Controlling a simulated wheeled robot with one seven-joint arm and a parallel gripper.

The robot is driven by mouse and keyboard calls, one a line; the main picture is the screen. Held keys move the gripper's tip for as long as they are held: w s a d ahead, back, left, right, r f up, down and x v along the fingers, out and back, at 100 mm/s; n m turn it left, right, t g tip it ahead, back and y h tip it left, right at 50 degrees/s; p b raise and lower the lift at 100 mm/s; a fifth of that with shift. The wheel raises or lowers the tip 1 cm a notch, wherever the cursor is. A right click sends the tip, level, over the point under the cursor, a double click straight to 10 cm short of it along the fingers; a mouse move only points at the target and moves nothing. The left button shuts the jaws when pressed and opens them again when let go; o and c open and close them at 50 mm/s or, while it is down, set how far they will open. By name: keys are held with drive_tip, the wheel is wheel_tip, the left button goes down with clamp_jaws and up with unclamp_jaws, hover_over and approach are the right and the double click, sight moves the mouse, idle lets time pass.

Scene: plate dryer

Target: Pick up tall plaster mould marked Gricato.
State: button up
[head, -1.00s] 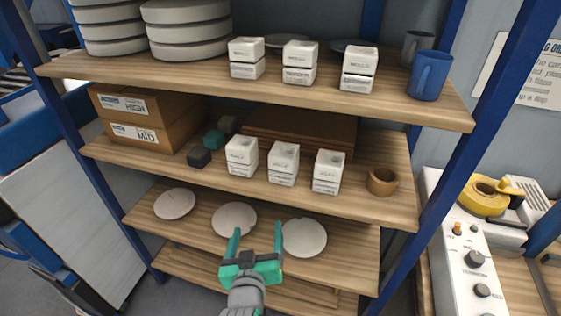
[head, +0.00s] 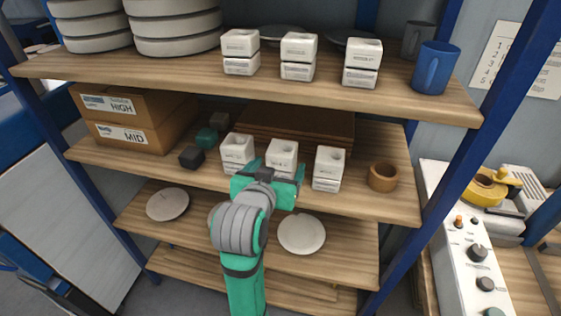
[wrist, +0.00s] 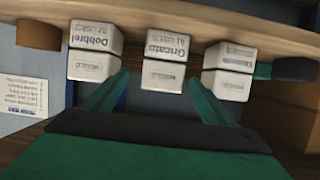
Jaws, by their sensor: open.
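The mould marked Gricato (wrist: 167,45) is a white block of two stacked parts, the middle of three on the middle shelf. It shows upside down in the wrist view, its name on the part nearest the shelf. In the head view this mould (head: 283,152) is partly hidden behind my gripper (head: 276,172). My gripper is open and empty. In the wrist view its fingers (wrist: 160,84) point toward the Gricato mould, one to each side of it in the picture. I cannot tell whether they reach around it.
A mould marked Dobbrel (wrist: 95,38) and another mould (wrist: 229,56) stand close on either side. A brown cup (head: 383,177) is at the right. More white moulds (head: 298,48) stand on the shelf above. Cardboard boxes (head: 128,138) fill the left.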

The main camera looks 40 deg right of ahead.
drive_tip(key=shift+a+f+x, duration=0.15)
drive_tip(key=shift+x, duration=1.7)
drive_tip(key=shift+a+f+x, duration=0.1)
drive_tip(key=shift+x, duration=1.75)
drive_tip(key=shift+w+a, duration=0.1)
drive_tip(key=c, duration=1.6)
drive_tip(key=shift+r, duration=0.2)
